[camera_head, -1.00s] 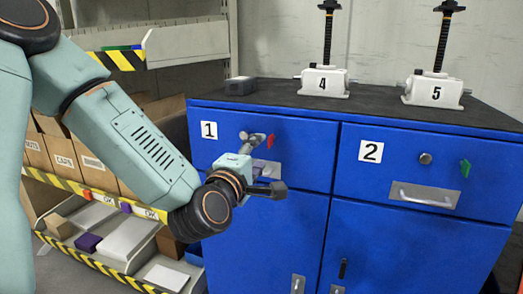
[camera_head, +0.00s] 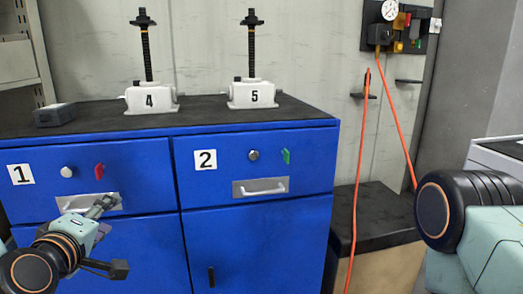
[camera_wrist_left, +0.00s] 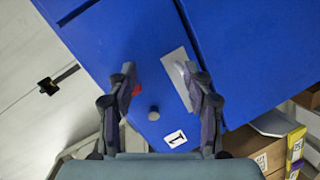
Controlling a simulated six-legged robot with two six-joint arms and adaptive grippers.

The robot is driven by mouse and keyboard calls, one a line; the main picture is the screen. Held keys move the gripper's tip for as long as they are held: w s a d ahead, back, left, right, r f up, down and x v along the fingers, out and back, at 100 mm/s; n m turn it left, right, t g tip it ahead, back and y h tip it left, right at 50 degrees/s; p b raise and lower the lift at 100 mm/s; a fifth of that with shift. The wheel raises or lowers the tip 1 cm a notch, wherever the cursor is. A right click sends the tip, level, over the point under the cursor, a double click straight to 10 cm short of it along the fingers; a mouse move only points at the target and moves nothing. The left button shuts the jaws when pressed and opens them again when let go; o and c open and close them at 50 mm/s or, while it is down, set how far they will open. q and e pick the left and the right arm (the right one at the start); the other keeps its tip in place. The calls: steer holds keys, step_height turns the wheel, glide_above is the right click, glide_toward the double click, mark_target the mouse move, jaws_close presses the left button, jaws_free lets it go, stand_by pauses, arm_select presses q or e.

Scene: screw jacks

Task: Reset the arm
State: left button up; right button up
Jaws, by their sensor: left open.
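My left gripper (camera_head: 113,237) is open and empty at the lower left, in front of the blue cabinet (camera_head: 264,223). Its upper finger overlaps the handle plate of drawer 1 (camera_head: 137,164) in the head view. In the left wrist view the two fingers (camera_wrist_left: 160,78) stand apart, with the handle plate (camera_wrist_left: 175,62), grey knob (camera_wrist_left: 153,114) and red tab (camera_wrist_left: 136,90) of drawer 1 seen between or behind them. Contact with the handle cannot be told. Part of my right arm (camera_head: 470,225) shows at the right edge; its gripper is out of view.
Drawer 2 (camera_head: 222,182) is shut, as is drawer 1. Screw jacks 4 (camera_head: 151,98) and 5 (camera_head: 252,94) and a dark box (camera_head: 54,115) stand on the cabinet top. An orange hose (camera_head: 361,165) hangs at the right, over a low dark-topped stand (camera_head: 378,215).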

arm_select(q)
steer(key=s+d+f+m+g+h, duration=0.1)
steer(key=s+d+f+m+g, duration=0.15)
steer(key=f, duration=0.35)
steer(key=s+d+f+m+g+h, duration=0.1)
steer(key=s+d+f+m+g, duration=0.1)
steer(key=f+m, duration=0.3)
steer(key=s+d+f+m+g+p, duration=0.1)
steer(key=s+f+m+g, duration=0.2)
steer(key=s+f, duration=0.7)
steer(key=s+d+f+m+g+p, duration=0.2)
steer(key=s+f+g, duration=0.6)
steer(key=s, duration=1)
step_height(320, 180, down, 3)
steer(key=shift+d+m, duration=0.3)
steer(key=shift+m, duration=0.25)
